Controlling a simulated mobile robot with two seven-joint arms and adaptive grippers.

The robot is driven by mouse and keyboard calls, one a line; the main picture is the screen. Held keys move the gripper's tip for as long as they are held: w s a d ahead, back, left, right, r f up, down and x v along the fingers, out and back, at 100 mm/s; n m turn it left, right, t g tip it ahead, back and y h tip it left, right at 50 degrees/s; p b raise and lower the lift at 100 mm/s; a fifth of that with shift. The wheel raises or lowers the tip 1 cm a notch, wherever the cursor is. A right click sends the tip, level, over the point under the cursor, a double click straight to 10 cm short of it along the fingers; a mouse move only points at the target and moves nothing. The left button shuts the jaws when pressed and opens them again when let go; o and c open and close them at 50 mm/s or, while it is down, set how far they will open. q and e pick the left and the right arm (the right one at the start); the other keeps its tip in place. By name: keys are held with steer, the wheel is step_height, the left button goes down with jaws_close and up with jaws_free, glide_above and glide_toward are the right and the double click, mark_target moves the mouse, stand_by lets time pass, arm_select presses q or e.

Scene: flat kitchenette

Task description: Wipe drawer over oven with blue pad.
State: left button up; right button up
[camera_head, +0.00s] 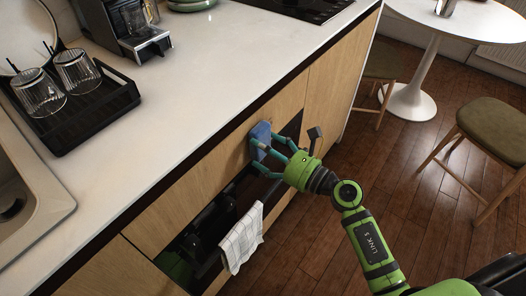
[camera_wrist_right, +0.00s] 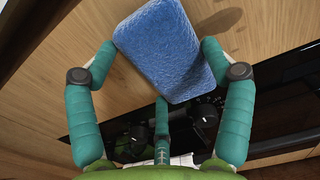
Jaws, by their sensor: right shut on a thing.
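The blue pad (camera_head: 261,134) is held against or very close to the wooden front of the drawer over the oven (camera_head: 203,180), near that front's right part. In the right wrist view the pad (camera_wrist_right: 172,50) sits tilted between the teal fingers, with the wooden front (camera_wrist_right: 60,55) behind it. My right gripper (camera_head: 268,150) is shut on the pad; its fingers also show in the right wrist view (camera_wrist_right: 160,60). Whether the pad touches the wood is hard to tell. The black oven (camera_head: 212,215) is below the drawer front. My left gripper is not in view.
A checked towel (camera_head: 242,238) hangs on the oven front, just below the drawer. The white counter (camera_head: 190,90) overhangs the drawer and holds a black rack (camera_head: 85,115) with glasses and a coffee machine (camera_head: 125,28). Open wooden floor (camera_head: 320,215), stools and a round table lie to the right.

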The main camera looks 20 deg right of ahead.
mark_target(270, 140)
steer(key=shift+w+d+b, duration=0.25)
steer(key=shift+w+d, duration=0.2)
steer(key=shift+d, duration=0.2)
steer(key=shift+w+d+b, duration=0.25)
steer(key=shift+w+d, duration=0.2)
steer(key=shift+d, duration=0.15)
steer(key=shift+s+a+p, duration=0.4)
steer(key=shift+s+a, duration=0.25)
steer(key=shift+a, duration=0.25)
steer(key=shift+s+a+p, duration=0.35)
steer(key=shift+s+a, duration=0.25)
steer(key=shift+a, duration=0.3)
steer(key=shift+d, duration=0.1)
